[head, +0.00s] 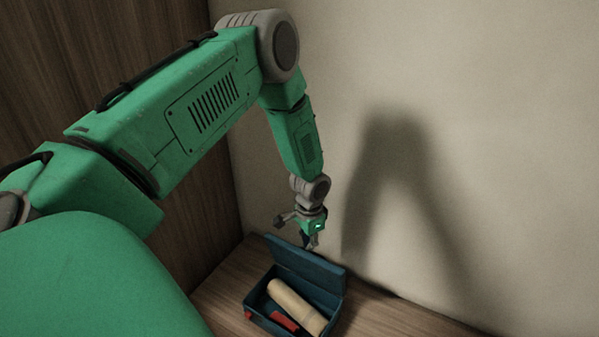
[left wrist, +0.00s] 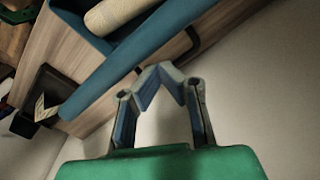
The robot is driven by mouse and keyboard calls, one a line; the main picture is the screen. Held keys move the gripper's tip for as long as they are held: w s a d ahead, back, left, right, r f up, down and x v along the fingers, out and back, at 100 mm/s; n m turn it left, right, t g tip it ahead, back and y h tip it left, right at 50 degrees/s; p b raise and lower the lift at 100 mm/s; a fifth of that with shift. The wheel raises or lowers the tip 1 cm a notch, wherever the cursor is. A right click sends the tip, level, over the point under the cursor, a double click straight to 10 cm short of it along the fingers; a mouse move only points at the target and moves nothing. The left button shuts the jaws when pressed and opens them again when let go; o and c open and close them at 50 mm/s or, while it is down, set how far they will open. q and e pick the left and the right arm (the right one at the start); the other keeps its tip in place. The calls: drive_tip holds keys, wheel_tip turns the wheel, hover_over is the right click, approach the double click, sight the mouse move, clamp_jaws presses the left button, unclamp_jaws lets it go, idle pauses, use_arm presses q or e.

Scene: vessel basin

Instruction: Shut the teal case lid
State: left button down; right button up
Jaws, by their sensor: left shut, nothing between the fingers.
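The teal case (head: 256,297) stands on the wooden surface near the wall, and its lid (head: 305,268) is open, standing up on the wall side. The lid also shows as a long blue-teal band in the left wrist view (left wrist: 125,70). A beige cylinder (head: 295,305) and a red item (head: 284,321) lie in the case. My left gripper (head: 312,243) is just above the lid's upper edge, toward the wall side. In the left wrist view its fingertips (left wrist: 160,72) are together and empty, close to the lid; I cannot tell whether they touch it. My right gripper is not in view.
A pale wall (head: 450,130) rises close behind the case, with my arm's shadow on it. A wood panel (head: 90,60) stands at the left. The wooden surface (head: 385,315) is clear to the right of the case. A dark open box (left wrist: 48,90) shows in the left wrist view.

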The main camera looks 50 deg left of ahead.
use_arm(q)
drive_tip(key=shift+s, duration=0.2)
wheel_tip(320, 180, up, 8)
drive_tip(key=p, duration=0.6)
drive_tip(key=shift+p, duration=0.4)
idle(1.0)
drive_tip(key=s+d+f+b, duration=0.4)
drive_tip(key=s+d+f, duration=0.4)
drive_tip(key=s+d, duration=0.3)
drive_tip(key=s+d+f+n+b, duration=0.1)
drive_tip(key=s+d, duration=0.3)
drive_tip(key=s, duration=1)
drive_tip(key=shift+s+d+n+t+b, duration=0.2)
drive_tip(key=shift+s+n+t+b, duration=0.15)
drive_tip(key=shift+b, duration=0.5)
